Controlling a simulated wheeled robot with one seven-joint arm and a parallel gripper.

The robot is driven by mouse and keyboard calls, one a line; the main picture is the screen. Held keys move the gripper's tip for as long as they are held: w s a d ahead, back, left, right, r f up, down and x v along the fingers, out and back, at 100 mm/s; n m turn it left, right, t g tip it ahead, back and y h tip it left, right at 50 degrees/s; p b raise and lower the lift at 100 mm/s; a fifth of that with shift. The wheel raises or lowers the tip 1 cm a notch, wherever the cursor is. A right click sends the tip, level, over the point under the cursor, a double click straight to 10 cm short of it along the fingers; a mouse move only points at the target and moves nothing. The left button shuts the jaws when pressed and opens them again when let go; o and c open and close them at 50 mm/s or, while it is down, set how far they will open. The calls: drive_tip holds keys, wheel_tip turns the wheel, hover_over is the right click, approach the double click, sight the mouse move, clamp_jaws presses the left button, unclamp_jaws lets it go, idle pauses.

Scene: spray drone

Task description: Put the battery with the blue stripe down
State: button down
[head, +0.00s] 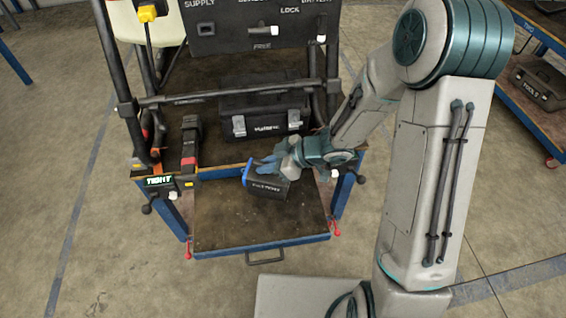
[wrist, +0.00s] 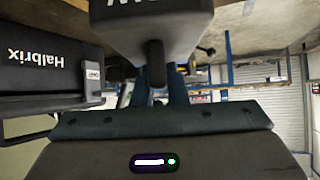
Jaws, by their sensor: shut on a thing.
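The battery with the blue stripe (head: 266,187) is a dark block with a blue edge, in the middle of the head view. My gripper (head: 279,163) is shut on it from the upper right side. The battery appears slightly tilted over the back part of the pull-out wooden tray (head: 262,232); I cannot tell whether it touches it. In the wrist view the dark held battery (wrist: 152,28) fills the top centre, between the fingers, its stripe hidden.
A black Halbrix case (head: 262,117) stands on the deck behind the tray; it also shows in the wrist view (wrist: 45,65). A dark red-banded object (head: 190,145) and a TEST label (head: 160,181) are at the left. The tray's front half is clear.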

sight(250, 172)
drive_tip(key=a, duration=0.1)
drive_tip(key=a+f, duration=0.1)
drive_tip(key=a+f+b, duration=0.1)
drive_tip(key=a, duration=0.1)
drive_tip(key=shift+s+f, duration=0.15)
drive_tip(key=shift+s, duration=0.1)
drive_tip(key=shift+f+b, duration=0.85)
drive_tip(key=shift+f, duration=1.1)
drive_tip(key=shift+f, duration=0.2)
drive_tip(key=c, duration=1.5)
unclamp_jaws()
drive_tip(key=shift+o, duration=0.2)
drive_tip(key=shift+r, duration=0.1)
